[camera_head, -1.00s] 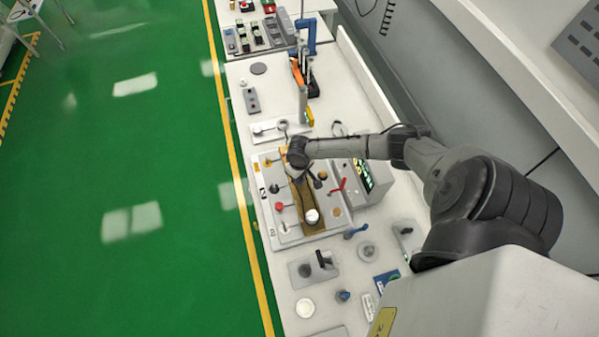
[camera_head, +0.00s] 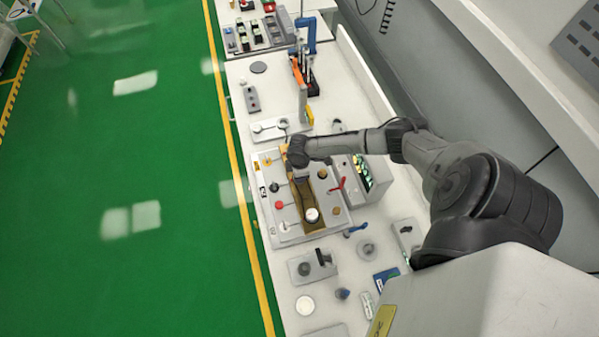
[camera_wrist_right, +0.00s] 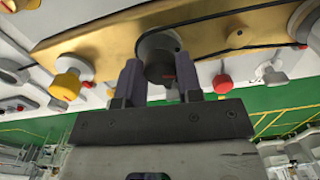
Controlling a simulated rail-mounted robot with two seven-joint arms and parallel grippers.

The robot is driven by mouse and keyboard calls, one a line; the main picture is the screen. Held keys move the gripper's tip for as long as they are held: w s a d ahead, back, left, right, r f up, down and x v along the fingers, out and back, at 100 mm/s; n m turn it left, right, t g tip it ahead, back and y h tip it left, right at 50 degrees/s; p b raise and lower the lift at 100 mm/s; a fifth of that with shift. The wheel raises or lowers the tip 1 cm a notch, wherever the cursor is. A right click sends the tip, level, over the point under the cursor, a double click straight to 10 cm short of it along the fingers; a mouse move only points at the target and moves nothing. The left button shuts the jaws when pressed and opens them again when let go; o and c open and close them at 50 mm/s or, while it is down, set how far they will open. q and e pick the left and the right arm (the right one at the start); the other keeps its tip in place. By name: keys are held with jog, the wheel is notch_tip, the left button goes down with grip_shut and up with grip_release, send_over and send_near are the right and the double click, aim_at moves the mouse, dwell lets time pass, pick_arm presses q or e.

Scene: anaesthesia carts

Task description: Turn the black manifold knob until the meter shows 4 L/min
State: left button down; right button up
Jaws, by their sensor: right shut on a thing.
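The black manifold knob (camera_wrist_right: 158,55), a round dark knob with a small red mark, sits on a brass manifold plate (camera_wrist_right: 95,38) in the right wrist view. My right gripper (camera_wrist_right: 160,78) has one finger on each side of it and is shut on it. In the head view my right gripper (camera_head: 299,174) is over the brass plate (camera_head: 308,194) and hides the knob. A grey box with a lit green display (camera_head: 362,171) stands to the right; its reading is too small to make out. My left gripper is not in view.
A yellow knob (camera_wrist_right: 68,80) and a red knob (camera_wrist_right: 222,83) flank the gripper in the wrist view. A white knob (camera_head: 312,215) and a red lever (camera_head: 339,185) are close by in the head view. Loose parts lie on the white bench (camera_head: 277,91).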

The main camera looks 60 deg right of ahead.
jog(key=n, duration=0.2)
jog(key=shift+n, duration=0.4)
jog(key=shift+n+b, duration=0.3)
jog(key=shift+n, duration=0.4)
jog(key=o, duration=0.9)
jog(key=shift+r+b, duration=0.4)
jog(key=shift+r, duration=6.5)
